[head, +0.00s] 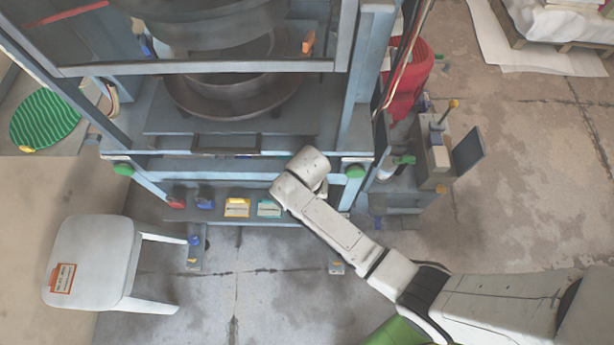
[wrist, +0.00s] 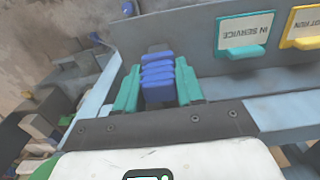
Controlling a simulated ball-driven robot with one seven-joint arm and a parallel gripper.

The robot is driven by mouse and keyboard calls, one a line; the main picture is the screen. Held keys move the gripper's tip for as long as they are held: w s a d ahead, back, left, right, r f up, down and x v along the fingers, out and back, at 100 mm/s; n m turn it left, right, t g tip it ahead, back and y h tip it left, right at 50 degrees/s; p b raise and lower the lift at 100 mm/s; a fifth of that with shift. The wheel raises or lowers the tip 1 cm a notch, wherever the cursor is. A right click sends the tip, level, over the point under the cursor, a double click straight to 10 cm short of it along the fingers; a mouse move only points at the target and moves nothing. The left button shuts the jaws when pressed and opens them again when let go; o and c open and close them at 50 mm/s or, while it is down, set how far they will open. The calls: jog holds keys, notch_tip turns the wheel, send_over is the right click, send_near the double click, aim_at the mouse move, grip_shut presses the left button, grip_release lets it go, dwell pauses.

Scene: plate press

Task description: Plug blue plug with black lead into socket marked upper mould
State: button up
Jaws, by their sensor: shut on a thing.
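The blue plug (wrist: 158,80) is ribbed and sits between the two teal fingers of my gripper (wrist: 158,72) in the wrist view. My gripper is shut on it. A dark grey block shows just beyond the plug's far end; I cannot tell whether it is part of the plug or a socket, or whether they touch. The black lead cannot be made out. No socket marking for the upper mould is legible. In the head view my own arm covers my gripper and the plug, at the right end of the press's front ledge (head: 225,215).
A teal "IN SERVICE" sign (wrist: 245,35) and a yellow sign (wrist: 303,27) are on the panel right of the plug. A red item (head: 176,203) and a blue item (head: 205,199) are further left on the ledge. A white chair (head: 92,262) stands front left.

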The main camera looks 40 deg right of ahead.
jog(key=shift+r+p, duration=3.05)
jog(key=shift+p, duration=0.15)
